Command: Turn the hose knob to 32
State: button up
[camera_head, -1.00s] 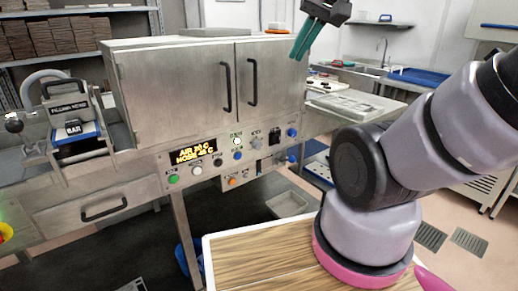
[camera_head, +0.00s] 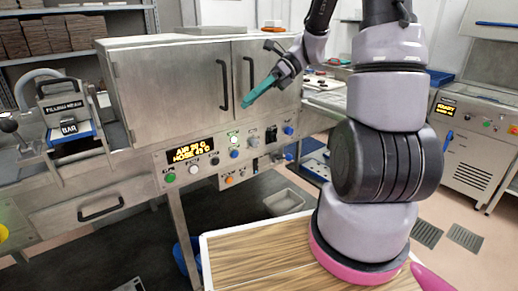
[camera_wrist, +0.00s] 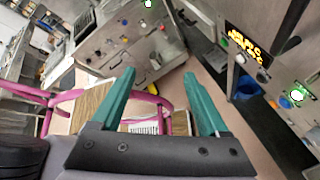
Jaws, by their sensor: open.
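The control panel (camera_head: 242,159) on the front of the steel cabinet carries several knobs and buttons. Its display (camera_head: 190,150) shows yellow text with an AIR line and a HOSE line; the HOSE figure looks like 43 C but is blurred. The small labels are too small to read, so I cannot tell which knob is the hose knob. My gripper (camera_head: 258,93) has teal fingers and hangs in front of the cabinet doors, above the panel and apart from it. In the wrist view my gripper (camera_wrist: 160,74) is open, with nothing between the fingers.
Cabinet doors with black handles (camera_head: 223,85) stand above the panel. A fillings machine with a blue BAR plate (camera_head: 70,130) is at left. A wood-topped surface (camera_head: 260,255) lies in front. A second machine with a display (camera_head: 447,109) stands at right. A grey bin (camera_head: 283,202) is below.

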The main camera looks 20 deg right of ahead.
jog(key=w+d+f+m+t+y, duration=0.1)
jog(key=w+f+m+t+y, duration=0.1)
jog(key=w+f+m+y, duration=0.7)
jog(key=m+t+h, duration=1.1)
jog(key=m+t, duration=1)
jog(key=m, duration=1.4)
send_near(256, 145)
jog(key=x, duration=0.8)
jog(key=shift+w, duration=0.2)
grip_shut()
